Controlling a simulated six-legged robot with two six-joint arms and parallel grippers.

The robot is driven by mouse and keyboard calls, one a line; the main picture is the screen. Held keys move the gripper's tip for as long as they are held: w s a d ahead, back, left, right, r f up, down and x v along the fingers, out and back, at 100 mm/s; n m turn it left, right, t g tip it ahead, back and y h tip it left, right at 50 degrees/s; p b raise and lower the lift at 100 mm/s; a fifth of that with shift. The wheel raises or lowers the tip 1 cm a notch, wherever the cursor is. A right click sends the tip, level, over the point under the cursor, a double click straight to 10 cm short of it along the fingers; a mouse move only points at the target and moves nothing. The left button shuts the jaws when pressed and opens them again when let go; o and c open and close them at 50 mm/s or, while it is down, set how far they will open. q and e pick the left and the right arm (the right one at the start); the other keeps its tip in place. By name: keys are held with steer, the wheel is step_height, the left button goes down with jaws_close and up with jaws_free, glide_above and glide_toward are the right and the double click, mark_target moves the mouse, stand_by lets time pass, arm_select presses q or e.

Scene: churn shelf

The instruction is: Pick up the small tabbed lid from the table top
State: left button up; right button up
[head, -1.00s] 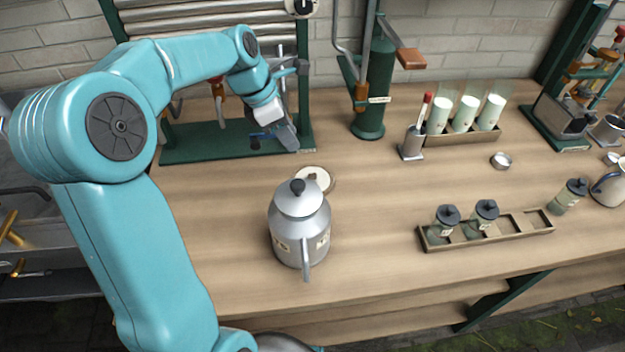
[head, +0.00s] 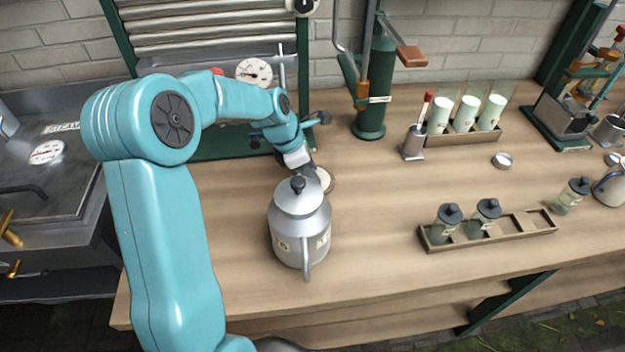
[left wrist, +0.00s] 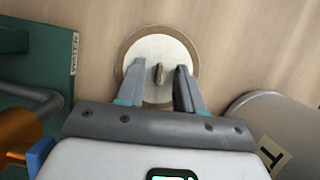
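The small tabbed lid (left wrist: 157,48) is a pale round disc with a brown rim and a small upright brown tab at its middle. In the head view the lid (head: 326,178) lies on the table top just behind the grey metal can, partly hidden by the can and my gripper. My left gripper (left wrist: 160,70) is open over the lid, one finger on each side of the tab, with a gap on both sides. In the head view my left gripper (head: 314,170) is low behind the can, its fingertips largely hidden. My right gripper is not in view.
The grey can (head: 297,230) with a black knob stands close in front of the lid. A green press (head: 372,90) stands behind to the right. A wooden rack (head: 515,233) with dark-lidded jars is at right. The table between can and rack is clear.

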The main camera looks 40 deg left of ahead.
arm_select(q)
jaws_close()
